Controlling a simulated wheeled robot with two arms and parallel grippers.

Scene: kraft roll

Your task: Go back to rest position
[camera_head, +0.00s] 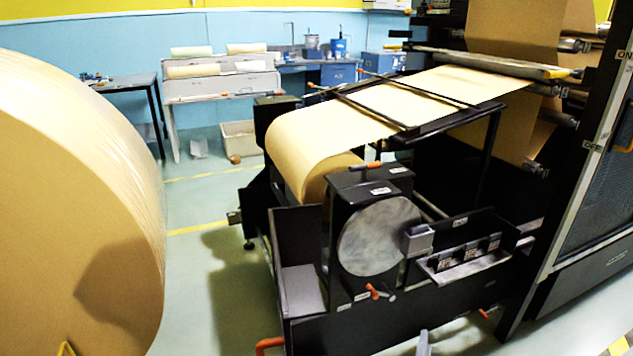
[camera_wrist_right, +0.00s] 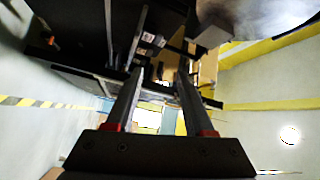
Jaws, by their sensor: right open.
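My right gripper (camera_wrist_right: 162,75) is open in the right wrist view. Its two long dark fingers are apart, with red parts near their base and nothing between them. In the head view only a small grey part that looks like my right gripper (camera_head: 423,344) shows at the bottom edge, in front of the black machine frame (camera_head: 400,318). My left gripper is not in view.
A large kraft roll (camera_head: 75,190) fills the left side. The machine carries a brown paper web (camera_head: 400,105), a round grey plate (camera_head: 378,238) and orange handles (camera_head: 375,292). Free floor (camera_head: 215,290) lies between roll and machine. Tables (camera_head: 222,88) stand behind.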

